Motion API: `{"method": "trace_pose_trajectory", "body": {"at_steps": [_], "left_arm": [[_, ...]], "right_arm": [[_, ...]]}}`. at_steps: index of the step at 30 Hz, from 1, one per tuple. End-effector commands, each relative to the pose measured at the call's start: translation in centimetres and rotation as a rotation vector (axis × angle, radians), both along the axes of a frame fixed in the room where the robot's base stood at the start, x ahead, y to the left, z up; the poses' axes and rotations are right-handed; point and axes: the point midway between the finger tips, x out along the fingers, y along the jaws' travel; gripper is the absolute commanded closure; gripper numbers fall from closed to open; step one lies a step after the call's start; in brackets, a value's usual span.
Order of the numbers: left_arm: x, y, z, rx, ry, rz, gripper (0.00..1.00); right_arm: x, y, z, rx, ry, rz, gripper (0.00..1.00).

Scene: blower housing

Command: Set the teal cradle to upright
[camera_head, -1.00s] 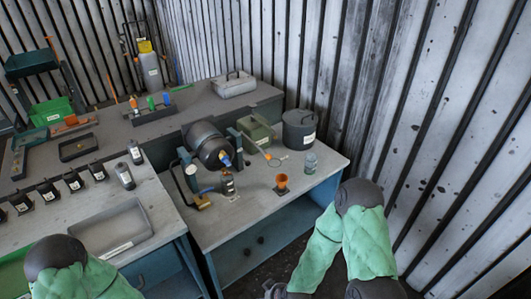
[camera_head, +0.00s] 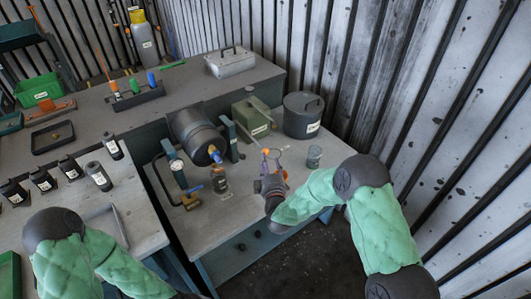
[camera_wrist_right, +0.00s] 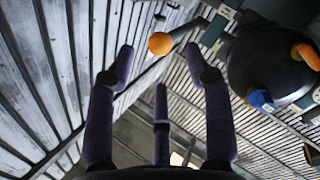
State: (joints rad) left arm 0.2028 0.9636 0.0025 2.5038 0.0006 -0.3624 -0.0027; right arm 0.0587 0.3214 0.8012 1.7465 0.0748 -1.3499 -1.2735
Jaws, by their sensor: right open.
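The teal cradle (camera_head: 231,140) stands on the bench and carries a black drum (camera_head: 198,135) between its uprights. The drum lies tilted, with a blue-and-orange fitting at its near end. A lever with an orange ball knob (camera_head: 265,152) reaches out from the cradle's right side. My right gripper (camera_head: 272,166) is open and empty near the knob. In the right wrist view the knob (camera_wrist_right: 159,43) shows beyond the gap between the open fingers (camera_wrist_right: 158,62), apart from them. The drum (camera_wrist_right: 275,65) is at upper right there. My left arm is at lower left; its gripper is out of view.
The wall is close at right.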

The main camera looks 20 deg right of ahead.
Motion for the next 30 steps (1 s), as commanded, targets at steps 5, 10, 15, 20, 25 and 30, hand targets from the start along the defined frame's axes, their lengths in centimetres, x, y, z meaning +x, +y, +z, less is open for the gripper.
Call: {"method": "trace_pose_trajectory", "body": {"at_steps": [5,10,15,20,25,30], "left_arm": [[0.0,0.0,-1.1,0.000,0.000,0.000,0.60],[0.0,0.0,-1.6,0.000,0.000,0.000,0.60],[0.0,0.0,-1.8,0.000,0.000,0.000,0.60],[0.0,0.0,-1.8,0.000,-0.001,0.000,0.60],[0.0,0.0,-1.8,0.000,-0.001,0.000,0.60],[0.0,0.0,-1.8,0.000,-0.001,0.000,0.60]], "right_arm": [[3.2,-0.4,-0.3,0.001,0.000,0.000,0.48],[5.3,-0.7,-0.2,0.002,0.000,0.001,0.48],[6.3,-0.9,-0.1,0.002,0.001,0.001,0.48],[6.4,-0.9,0.0,0.002,0.001,0.001,0.48],[6.4,-0.9,-0.1,0.002,0.003,0.001,0.57],[6.4,-0.9,-0.1,0.002,0.003,0.001,1.00]]}}
